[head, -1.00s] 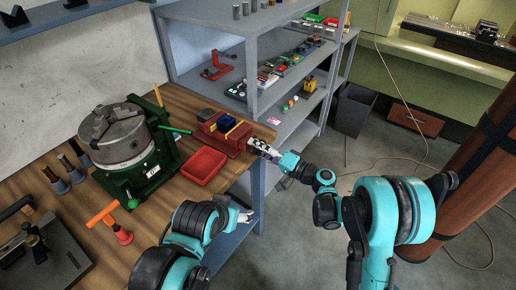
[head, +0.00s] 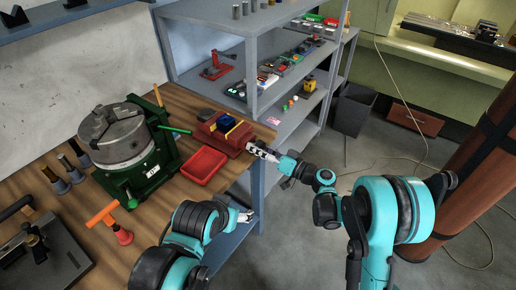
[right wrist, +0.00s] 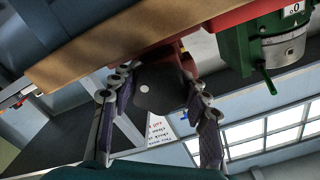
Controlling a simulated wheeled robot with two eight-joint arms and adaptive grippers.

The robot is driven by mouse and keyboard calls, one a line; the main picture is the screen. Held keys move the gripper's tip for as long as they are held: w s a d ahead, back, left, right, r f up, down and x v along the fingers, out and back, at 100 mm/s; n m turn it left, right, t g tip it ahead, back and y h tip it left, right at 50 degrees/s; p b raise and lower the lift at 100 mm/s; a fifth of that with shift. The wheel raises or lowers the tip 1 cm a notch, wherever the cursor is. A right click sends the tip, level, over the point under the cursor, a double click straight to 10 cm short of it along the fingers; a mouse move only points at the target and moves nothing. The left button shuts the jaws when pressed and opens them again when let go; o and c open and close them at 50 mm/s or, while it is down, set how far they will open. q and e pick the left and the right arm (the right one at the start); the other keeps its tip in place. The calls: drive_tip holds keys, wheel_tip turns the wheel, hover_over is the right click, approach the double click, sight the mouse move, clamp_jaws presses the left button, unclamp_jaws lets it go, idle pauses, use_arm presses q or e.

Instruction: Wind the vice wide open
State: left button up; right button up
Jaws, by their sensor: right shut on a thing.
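The red vice (head: 222,136) stands at the right edge of the wooden bench, with a blue piece and a yellow piece on top. My right gripper (head: 253,149) is at the vice's right end. In the right wrist view, its fingers (right wrist: 158,104) are shut on a dark rounded handle (right wrist: 158,86) with a white dot, in front of the red vice body (right wrist: 150,56). The width of the vice's jaw gap is too small to judge. My left gripper (head: 244,215) hangs low beside the bench's right edge, away from the vice; its finger opening is unclear.
A red tray (head: 203,165) lies in front of the vice. A green-based machine with a grey chuck (head: 117,133) stands to its left. An orange-handled tool (head: 108,217) is near the front. Grey shelves (head: 213,17) rise behind; open floor lies right.

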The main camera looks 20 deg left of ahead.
idle(0.3)
drive_tip(key=o, duration=1.2)
drive_tip(key=shift+a, duration=0.1)
drive_tip(key=shift+v, duration=4.05)
